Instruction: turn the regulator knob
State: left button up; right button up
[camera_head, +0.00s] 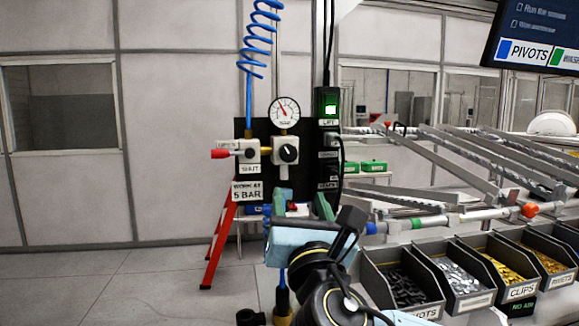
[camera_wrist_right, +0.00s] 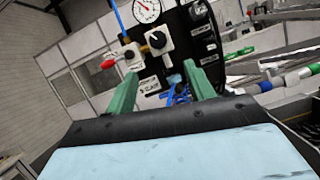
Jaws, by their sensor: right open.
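The regulator knob (camera_head: 288,153) is a black round knob with a white mark on a pale square block, on a black upright panel (camera_head: 258,130). A round pressure gauge (camera_head: 284,112) sits above it. In the right wrist view the knob (camera_wrist_right: 157,40) shows beyond the fingertips, a little left of the middle. My right gripper (camera_head: 301,204) has green fingers and is open and empty, below the knob and apart from it in the head view. Its two fingers also show spread in the right wrist view (camera_wrist_right: 161,70). My left gripper is not in view.
A red-handled valve (camera_head: 222,154) is left of the knob, with a coiled blue hose (camera_head: 259,40) above. A sign reading 5 BAR (camera_head: 247,191) hangs below. A red ladder (camera_head: 218,245) stands behind. Bins (camera_head: 403,287) of small parts and sloping rails (camera_head: 450,155) fill the right.

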aim_at(289, 155)
jog(key=x, duration=0.4)
jog(key=p+x, duration=0.1)
jog(key=x, duration=0.4)
jog(key=p+x, duration=0.1)
jog(key=x, duration=0.3)
jog(key=shift+a+r, duration=0.15)
jog(key=shift+r, duration=0.25)
jog(key=shift+c, duration=0.3)
jog(key=c, duration=0.9)
